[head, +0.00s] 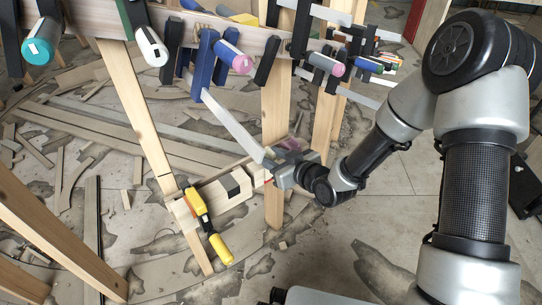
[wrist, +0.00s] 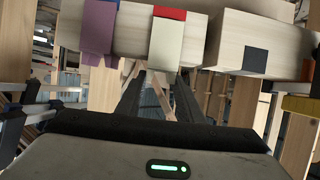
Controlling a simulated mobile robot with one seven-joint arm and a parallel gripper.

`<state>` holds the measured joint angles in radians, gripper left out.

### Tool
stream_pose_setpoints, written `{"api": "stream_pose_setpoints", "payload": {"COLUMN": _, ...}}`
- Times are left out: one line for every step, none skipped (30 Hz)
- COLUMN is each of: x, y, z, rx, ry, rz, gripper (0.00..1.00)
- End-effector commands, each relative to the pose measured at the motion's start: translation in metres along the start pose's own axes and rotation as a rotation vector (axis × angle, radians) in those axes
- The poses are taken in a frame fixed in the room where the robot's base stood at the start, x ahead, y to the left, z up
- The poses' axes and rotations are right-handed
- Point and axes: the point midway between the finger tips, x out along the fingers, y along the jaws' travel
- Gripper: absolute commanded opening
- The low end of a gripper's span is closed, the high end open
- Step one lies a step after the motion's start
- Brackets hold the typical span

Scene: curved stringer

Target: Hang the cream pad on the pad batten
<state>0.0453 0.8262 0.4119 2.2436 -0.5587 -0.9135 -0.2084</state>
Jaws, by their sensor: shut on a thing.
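The cream pad (wrist: 168,42), with a red strip along its top, is upright between my fingertips in the wrist view. My gripper (wrist: 158,80) is shut on it; it also shows in the head view (head: 272,166). The pad batten (wrist: 131,36) is a pale wooden bar directly behind the pad; in the head view it runs from the yellow clamp towards my gripper (head: 186,209). The pad overlaps the batten's face, its red strip near the top edge. I cannot tell whether it rests on the batten. In the head view my gripper mostly hides the pad.
A purple pad (wrist: 97,30) hangs left of the cream one. A wooden block (wrist: 230,40) with a dark square stands close on the right. A yellow clamp (head: 207,224) grips the batten's left end. Wooden posts (head: 275,110) and a clamp-lined beam stand around my arm.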

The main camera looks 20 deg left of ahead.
Motion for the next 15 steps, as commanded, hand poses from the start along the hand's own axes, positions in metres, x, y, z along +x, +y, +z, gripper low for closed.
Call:
{"api": "stream_pose_setpoints", "payload": {"x": 0.000, "y": 0.000, "z": -0.001, "rx": 0.000, "ry": 0.001, "rz": 0.000, "gripper": 0.12}}
{"api": "stream_pose_setpoints", "payload": {"x": 0.000, "y": 0.000, "z": -0.001, "rx": 0.000, "ry": 0.000, "rz": 0.000, "gripper": 0.12}}
{"api": "stream_pose_setpoints", "payload": {"x": 0.000, "y": 0.000, "z": -0.001, "rx": 0.000, "ry": 0.000, "rz": 0.000, "gripper": 0.12}}
{"api": "stream_pose_setpoints", "payload": {"x": 0.000, "y": 0.000, "z": 0.000, "rx": 0.000, "ry": 0.000, "rz": 0.000, "gripper": 0.12}}
{"api": "stream_pose_setpoints", "payload": {"x": 0.000, "y": 0.000, "z": 0.000, "rx": 0.000, "ry": 0.000, "rz": 0.000, "gripper": 0.12}}
{"api": "stream_pose_setpoints", "payload": {"x": 0.000, "y": 0.000, "z": 0.001, "rx": 0.000, "ry": 0.000, "rz": 0.000, "gripper": 0.12}}
{"api": "stream_pose_setpoints", "payload": {"x": 0.001, "y": 0.000, "z": 0.001, "rx": 0.000, "ry": 0.000, "rz": 0.000, "gripper": 0.12}}
{"api": "stream_pose_setpoints", "payload": {"x": 0.001, "y": 0.000, "z": 0.002, "rx": 0.000, "ry": 0.000, "rz": 0.000, "gripper": 0.12}}
{"api": "stream_pose_setpoints", "payload": {"x": 0.001, "y": 0.000, "z": 0.003, "rx": 0.000, "ry": 0.000, "rz": 0.000, "gripper": 0.12}}
{"api": "stream_pose_setpoints", "payload": {"x": 0.002, "y": 0.000, "z": 0.004, "rx": 0.000, "ry": 0.000, "rz": 0.000, "gripper": 0.12}}
{"api": "stream_pose_setpoints", "payload": {"x": 0.002, "y": 0.000, "z": 0.005, "rx": 0.000, "ry": 0.000, "rz": 0.000, "gripper": 0.12}}
{"api": "stream_pose_setpoints", "payload": {"x": 0.003, "y": 0.000, "z": 0.007, "rx": 0.000, "ry": 0.000, "rz": 0.000, "gripper": 0.12}}
{"api": "stream_pose_setpoints", "payload": {"x": 0.003, "y": 0.000, "z": 0.008, "rx": 0.000, "ry": 0.000, "rz": 0.000, "gripper": 0.12}}
{"api": "stream_pose_setpoints", "payload": {"x": 0.004, "y": 0.000, "z": 0.009, "rx": 0.000, "ry": 0.000, "rz": 0.000, "gripper": 0.12}}
{"api": "stream_pose_setpoints", "payload": {"x": 0.004, "y": 0.000, "z": 0.009, "rx": 0.000, "ry": 0.000, "rz": 0.000, "gripper": 0.12}}
